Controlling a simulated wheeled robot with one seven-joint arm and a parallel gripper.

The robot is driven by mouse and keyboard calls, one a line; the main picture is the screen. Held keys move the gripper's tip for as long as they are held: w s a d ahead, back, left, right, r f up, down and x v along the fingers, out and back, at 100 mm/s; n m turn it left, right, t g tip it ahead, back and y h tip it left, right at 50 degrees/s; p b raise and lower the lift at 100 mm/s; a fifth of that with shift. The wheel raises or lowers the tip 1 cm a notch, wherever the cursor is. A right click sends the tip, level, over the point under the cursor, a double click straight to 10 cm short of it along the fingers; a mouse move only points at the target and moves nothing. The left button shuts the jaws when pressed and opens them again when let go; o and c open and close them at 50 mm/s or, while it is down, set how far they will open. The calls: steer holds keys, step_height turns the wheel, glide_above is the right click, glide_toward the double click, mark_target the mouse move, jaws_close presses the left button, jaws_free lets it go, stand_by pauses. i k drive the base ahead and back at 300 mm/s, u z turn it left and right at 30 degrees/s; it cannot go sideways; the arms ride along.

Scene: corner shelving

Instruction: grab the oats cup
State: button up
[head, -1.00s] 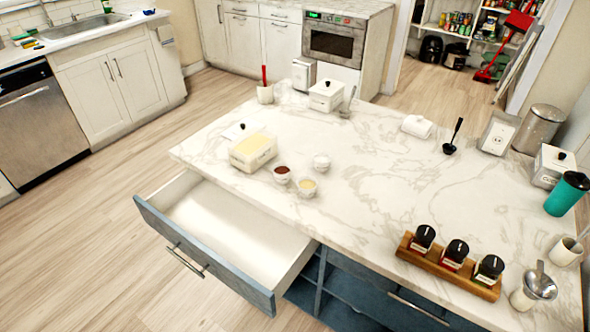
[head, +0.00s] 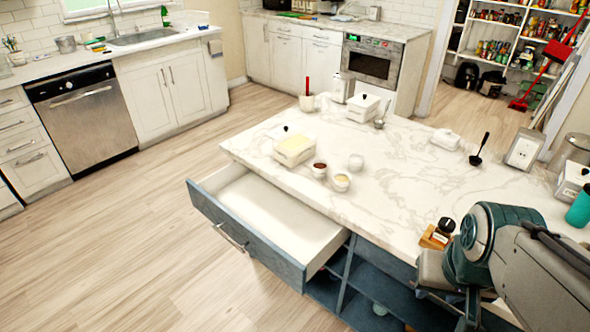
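Three small cups stand close together on the marble island top in the head view. One cup (head: 342,182) holds something pale yellow and may be the oats cup; I cannot read a label. A cup with dark red-brown content (head: 319,170) stands behind it to the left. A plain white cup (head: 356,162) stands behind it to the right. All three are upright and uncovered by my arm. My arm fills the lower right, well to the right of the cups. I cannot make out my gripper's fingertips.
An open drawer (head: 246,246) juts from the island below the cups. A butter dish (head: 294,149) stands left of them. My arm partly hides a wooden jar rack (head: 434,239). Floor is clear at left.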

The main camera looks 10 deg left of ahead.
mark_target(342, 179)
steer(key=u, duration=0.85)
steer(key=i, duration=1)
